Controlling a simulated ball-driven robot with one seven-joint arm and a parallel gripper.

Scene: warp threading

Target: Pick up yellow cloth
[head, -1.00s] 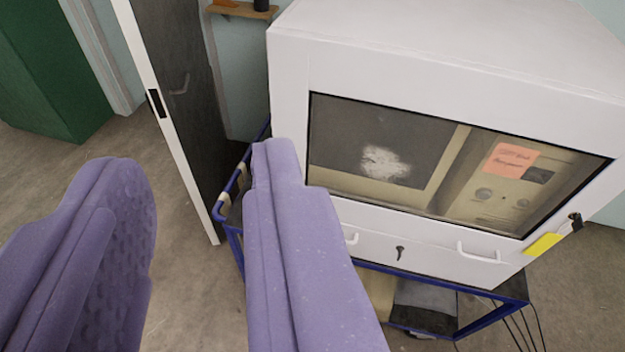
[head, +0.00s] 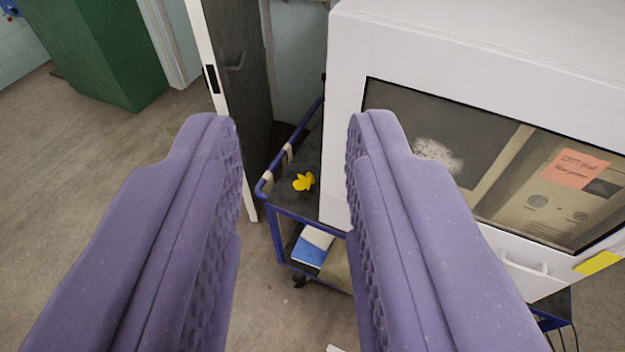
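The yellow cloth (head: 304,182) is a small crumpled piece on the dark top shelf of a blue-framed cart (head: 314,160), left of a white cabinet. My gripper (head: 293,125) is open, its two purple ribbed fingers wide apart. Nothing is between the fingers in contact. The cloth shows in the gap between the fingers, beyond and below their tips, apart from them.
The white cabinet (head: 450,55) with a glass front stands on the cart, close on the right. An open dark door (head: 240,90) with a white edge stands just left of the cart. A green cabinet (head: 95,50) is at back left. Floor (head: 60,190) is clear at left.

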